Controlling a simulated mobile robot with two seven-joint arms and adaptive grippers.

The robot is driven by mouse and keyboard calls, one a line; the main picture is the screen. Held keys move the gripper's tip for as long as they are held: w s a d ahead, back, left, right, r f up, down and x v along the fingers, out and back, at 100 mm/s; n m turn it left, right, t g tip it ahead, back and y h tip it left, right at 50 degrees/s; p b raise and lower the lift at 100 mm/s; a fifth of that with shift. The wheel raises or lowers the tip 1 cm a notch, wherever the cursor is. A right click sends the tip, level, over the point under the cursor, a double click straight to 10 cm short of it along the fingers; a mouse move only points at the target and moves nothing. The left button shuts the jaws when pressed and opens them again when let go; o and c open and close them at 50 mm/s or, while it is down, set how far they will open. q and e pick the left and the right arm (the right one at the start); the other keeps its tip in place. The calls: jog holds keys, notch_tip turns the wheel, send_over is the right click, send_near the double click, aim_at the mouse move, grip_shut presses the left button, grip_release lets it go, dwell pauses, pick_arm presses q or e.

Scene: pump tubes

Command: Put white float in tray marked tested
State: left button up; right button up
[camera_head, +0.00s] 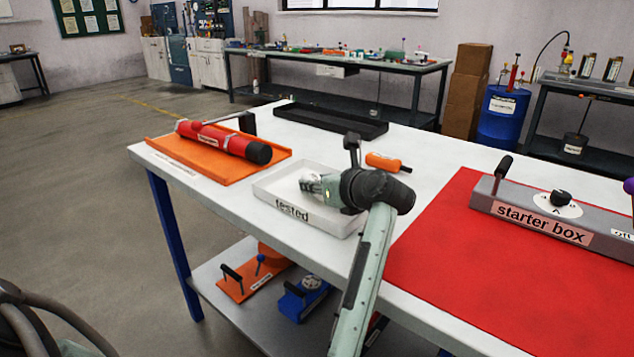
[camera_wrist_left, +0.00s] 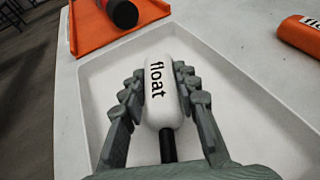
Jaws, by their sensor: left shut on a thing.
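The white float (camera_wrist_left: 163,105), marked "float" and with a black stem, is between the fingers of my left gripper (camera_wrist_left: 160,100) in the left wrist view. My left gripper (camera_head: 310,184) is shut on it over the white tray marked "tested" (camera_head: 292,208) in the head view. The tray's wall also shows in the left wrist view (camera_wrist_left: 88,110). I cannot tell whether the float touches the tray floor. In the head view the float is mostly hidden by the fingers. My right gripper is not in view.
An orange tray (camera_head: 215,172) with a red and black cylinder (camera_head: 222,142) lies left of the white tray. An orange float (camera_head: 388,162) lies to the right. A black tray (camera_head: 330,121) is behind. A starter box (camera_head: 535,215) stands on a red mat (camera_head: 440,250).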

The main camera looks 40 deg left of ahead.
pick_arm(q)
jog(key=shift+f, duration=0.1)
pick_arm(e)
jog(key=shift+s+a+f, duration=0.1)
pick_arm(q)
jog(key=o, duration=1.2)
jog(key=shift+c, duration=0.2)
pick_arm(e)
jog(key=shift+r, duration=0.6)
pick_arm(q)
jog(key=shift+d+r, duration=0.1)
jog(key=shift+r, duration=0.1)
jog(key=v, duration=0.3)
jog(key=shift+d, duration=0.1)
jog(key=b+v, duration=0.1)
jog(key=v, duration=0.6)
jog(key=shift+s+d+r, duration=0.15)
jog(key=shift+s+r, duration=0.05)
jog(key=shift+s+d+r, duration=0.2)
jog(key=shift+s+d, duration=0.05)
jog(key=shift+d, duration=0.15)
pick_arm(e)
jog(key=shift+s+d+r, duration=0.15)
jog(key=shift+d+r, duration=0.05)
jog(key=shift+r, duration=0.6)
